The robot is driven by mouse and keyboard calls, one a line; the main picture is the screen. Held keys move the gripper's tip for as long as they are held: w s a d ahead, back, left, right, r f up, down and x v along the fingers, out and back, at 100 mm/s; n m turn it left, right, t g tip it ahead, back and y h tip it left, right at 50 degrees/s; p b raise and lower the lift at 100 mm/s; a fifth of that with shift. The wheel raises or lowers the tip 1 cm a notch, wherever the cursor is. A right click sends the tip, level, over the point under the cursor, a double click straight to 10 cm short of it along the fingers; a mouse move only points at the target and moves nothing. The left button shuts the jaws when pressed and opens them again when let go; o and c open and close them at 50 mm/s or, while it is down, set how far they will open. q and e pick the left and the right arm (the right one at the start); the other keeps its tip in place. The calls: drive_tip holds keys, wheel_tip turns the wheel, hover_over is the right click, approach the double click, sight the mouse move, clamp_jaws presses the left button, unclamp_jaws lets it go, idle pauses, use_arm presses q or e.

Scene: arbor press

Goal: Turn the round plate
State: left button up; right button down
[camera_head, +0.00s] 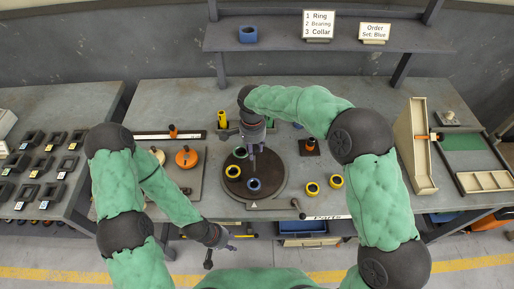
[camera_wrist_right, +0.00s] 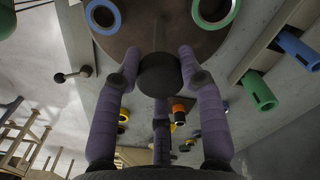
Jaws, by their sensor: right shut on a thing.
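The round plate (camera_head: 270,192) is dark brown and lies flat at the middle of the table. Several rings sit on it, among them a yellow ring (camera_head: 232,171), a blue ring (camera_head: 253,184) and a green ring (camera_head: 240,151). My right gripper (camera_head: 252,152) reaches down over the plate's back part. In the right wrist view its purple fingers are shut on a dark round knob (camera_wrist_right: 160,75) at the edge of the plate (camera_wrist_right: 150,28). My left gripper (camera_head: 230,238) hangs empty in front of the table's front edge, with its fingers apart.
Two yellow rings (camera_head: 323,185) lie right of the plate. An orange knob (camera_head: 187,157) stands on a board at left. A beige bin (camera_head: 413,145) stands at right. A blue ring (camera_head: 248,34) and signs (camera_head: 318,24) stand on the back shelf (camera_head: 280,38). A black-knobbed lever (camera_head: 297,205) is at the front edge.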

idle(0.4)
drive_tip(key=c, duration=0.8)
unclamp_jaws()
drive_tip(key=shift+o, duration=0.2)
drive_tip(key=shift+r, duration=0.1)
wheel_tip(320, 180, up, 12)
